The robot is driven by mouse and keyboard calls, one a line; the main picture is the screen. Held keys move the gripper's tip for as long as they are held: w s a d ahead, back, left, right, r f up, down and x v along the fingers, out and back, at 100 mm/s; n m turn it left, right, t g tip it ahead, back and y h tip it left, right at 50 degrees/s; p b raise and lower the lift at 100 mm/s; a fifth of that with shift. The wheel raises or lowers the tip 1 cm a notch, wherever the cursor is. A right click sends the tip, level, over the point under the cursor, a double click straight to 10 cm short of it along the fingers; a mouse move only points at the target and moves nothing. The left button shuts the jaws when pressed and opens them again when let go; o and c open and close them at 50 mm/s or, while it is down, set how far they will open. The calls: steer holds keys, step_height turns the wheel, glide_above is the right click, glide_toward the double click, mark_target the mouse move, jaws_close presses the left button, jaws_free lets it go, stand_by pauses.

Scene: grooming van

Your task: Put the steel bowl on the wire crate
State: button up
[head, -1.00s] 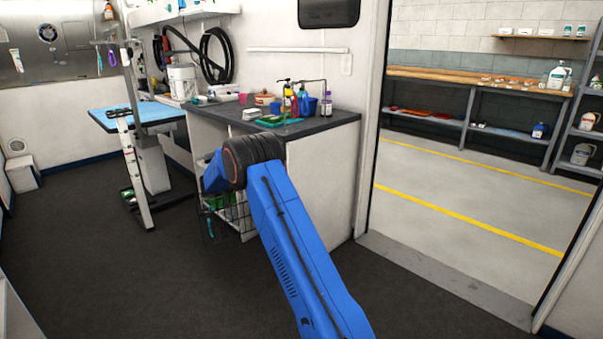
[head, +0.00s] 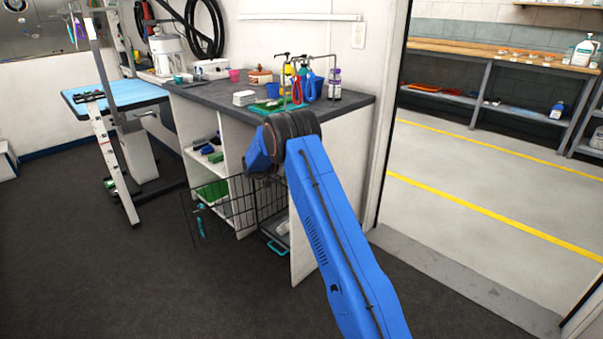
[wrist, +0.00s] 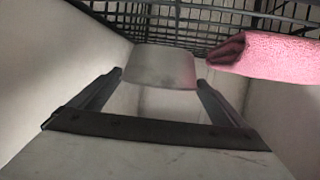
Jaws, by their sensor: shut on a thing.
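In the wrist view my gripper (wrist: 160,82) has its two dark fingers on either side of a smooth grey surface with a pinkish tint, which looks like the steel bowl (wrist: 160,62). Black wire mesh (wrist: 190,14) crosses the top of the wrist view.
A pink rolled towel (wrist: 265,55) lies close to the right finger. Pale panels flank the gripper. The counter (head: 215,92) above holds bottles and cups. A grooming table (head: 112,97) stands left. The dark floor (head: 110,270) in front is clear.

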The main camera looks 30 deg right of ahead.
step_height(320, 180, down, 3)
steer(key=shift+d, duration=0.15)
steer(key=shift+f, duration=0.25)
steer(key=shift+f, duration=0.1)
steer(key=o, duration=0.8)
steer(key=shift+a, duration=0.4)
steer(key=v, duration=1.1)
steer(key=shift+s+a+r, duration=0.1)
steer(key=shift+a+r, duration=0.1)
steer(key=shift+r, duration=0.05)
